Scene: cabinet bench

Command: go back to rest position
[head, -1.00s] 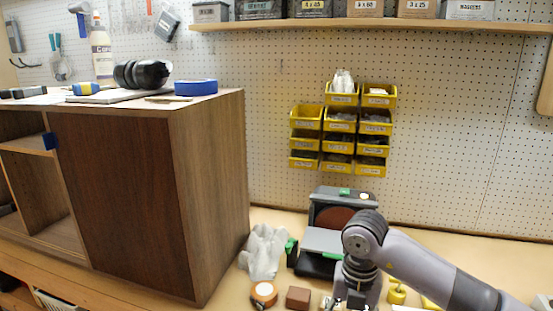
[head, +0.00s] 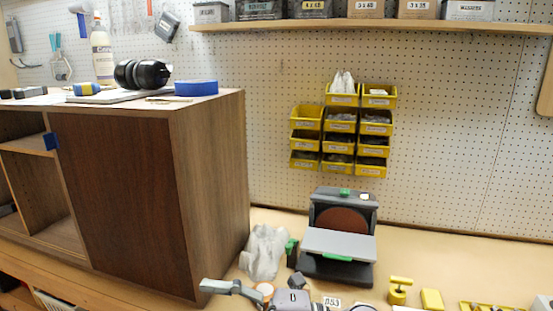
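Part of a grey gripper (head: 232,287), which I take to be my right one, shows at the bottom edge, low in front of the cabinet's right corner. One finger-like link points left and the grey body is cut off by the frame. Its fingertips are not clear enough to tell open from shut, and I see nothing held. My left gripper is not in view.
A wooden cabinet (head: 120,190) stands at left with ear defenders (head: 142,74) on top. A disc sander (head: 340,243) and a grey cloth-like item (head: 264,252) stand on the bench. Yellow items (head: 398,291) lie at right. The bench (head: 450,250) is clear at back right.

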